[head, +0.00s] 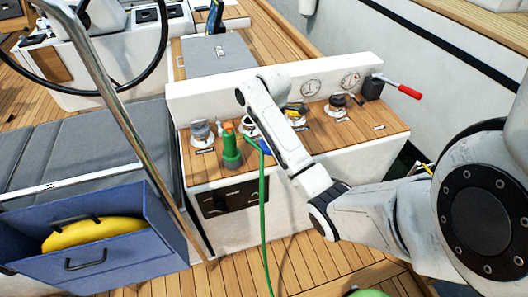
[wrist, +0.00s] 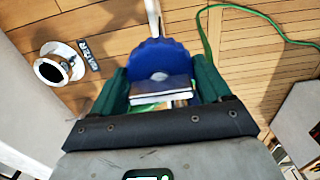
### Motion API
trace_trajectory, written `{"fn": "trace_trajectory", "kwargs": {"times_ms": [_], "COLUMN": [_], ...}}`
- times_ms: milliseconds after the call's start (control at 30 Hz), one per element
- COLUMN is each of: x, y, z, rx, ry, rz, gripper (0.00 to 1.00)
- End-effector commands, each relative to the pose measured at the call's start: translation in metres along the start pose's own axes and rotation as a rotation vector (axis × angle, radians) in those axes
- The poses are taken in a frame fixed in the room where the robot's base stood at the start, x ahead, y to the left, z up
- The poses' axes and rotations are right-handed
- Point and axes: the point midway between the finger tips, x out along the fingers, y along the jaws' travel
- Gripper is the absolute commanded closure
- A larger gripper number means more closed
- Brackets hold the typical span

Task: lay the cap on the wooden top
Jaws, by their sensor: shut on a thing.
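My gripper (wrist: 162,72) is shut on a blue cap (wrist: 163,55) with a scalloped rim, seen between its dark green fingers in the wrist view. In the head view the cap (head: 265,147) shows as a small blue patch beside my forearm, which hides most of the gripper. The wooden top (head: 375,121) is the planked surface of the white console. The cap appears above its front part; the gap between them cannot be judged. A white filler ring (wrist: 55,70) with a dark opening and a WATER label lies left of the cap in the wrist view.
A green upright object (head: 231,152) stands on the top, and a green hose (head: 264,220) runs down to the deck. Several fittings line the back of the top, with a red-handled lever (head: 400,88) at right. A blue bin (head: 130,255) and steel rail (head: 130,120) stand left.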

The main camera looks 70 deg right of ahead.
Motion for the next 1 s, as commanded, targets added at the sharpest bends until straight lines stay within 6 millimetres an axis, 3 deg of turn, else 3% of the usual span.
{"fn": "trace_trajectory", "kwargs": {"times_ms": [33,167,500,767,1000], "x": [0.010,0.012,0.061,0.073,0.101], "y": [0.010,0.034,0.070,0.081,0.079], "z": [0.001,0.002,0.002,0.002,0.002], "rx": [0.000,0.003,0.001,0.002,0.001], "ry": [-0.001,-0.003,-0.001,-0.001,-0.001], "rz": [0.004,-0.001,0.000,0.001,0.000], "gripper": [0.59,0.59,0.59,0.59,0.59]}}
